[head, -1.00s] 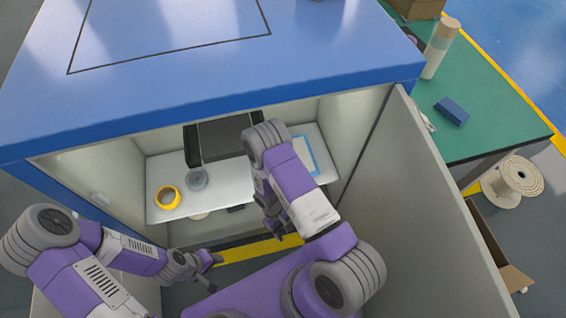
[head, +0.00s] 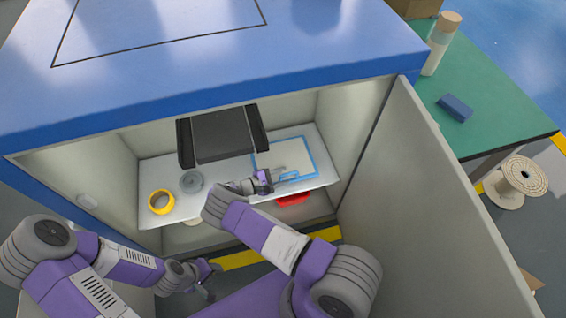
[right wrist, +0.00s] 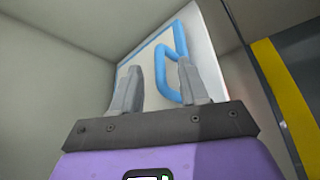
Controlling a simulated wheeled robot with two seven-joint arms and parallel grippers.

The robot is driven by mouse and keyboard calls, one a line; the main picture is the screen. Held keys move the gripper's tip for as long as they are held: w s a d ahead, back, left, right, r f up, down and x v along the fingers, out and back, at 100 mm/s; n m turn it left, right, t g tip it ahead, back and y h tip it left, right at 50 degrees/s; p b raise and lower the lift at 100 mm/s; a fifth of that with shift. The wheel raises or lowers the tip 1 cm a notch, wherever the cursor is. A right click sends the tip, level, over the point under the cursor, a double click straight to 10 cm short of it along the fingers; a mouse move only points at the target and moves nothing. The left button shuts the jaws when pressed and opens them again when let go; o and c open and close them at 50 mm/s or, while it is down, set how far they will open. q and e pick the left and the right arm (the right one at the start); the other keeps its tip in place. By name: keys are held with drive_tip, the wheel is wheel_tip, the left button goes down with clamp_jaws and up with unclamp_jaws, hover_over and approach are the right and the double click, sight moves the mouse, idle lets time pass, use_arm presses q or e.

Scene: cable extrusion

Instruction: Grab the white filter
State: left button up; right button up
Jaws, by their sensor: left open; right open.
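The white filter (head: 283,157) is a flat white panel with a blue border, on the shelf inside the blue cabinet, to the right. Its blue handle (right wrist: 161,76) stands out at the near side in the right wrist view. My right gripper (head: 277,177) is inside the cabinet at the filter's near left edge, by the handle. In the right wrist view its fingers (right wrist: 158,68) are open, with the handle appearing beyond and between them. I cannot tell whether they touch it. My left gripper (head: 208,279) is open and empty, low in front of the cabinet.
A yellow ring (head: 162,202) and a grey round part (head: 191,182) sit on the shelf's left. A black box-like unit (head: 224,135) hangs above the shelf's middle. A red object (head: 292,198) lies below the shelf. The open cabinet door (head: 425,200) stands close to my right arm.

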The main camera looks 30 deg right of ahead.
sight(287, 175)
drive_tip(key=x, duration=0.3)
drive_tip(key=shift+w+d+f+b, duration=0.1)
drive_tip(key=shift+f+b, duration=0.1)
drive_tip(key=shift+b, duration=0.15)
clamp_jaws()
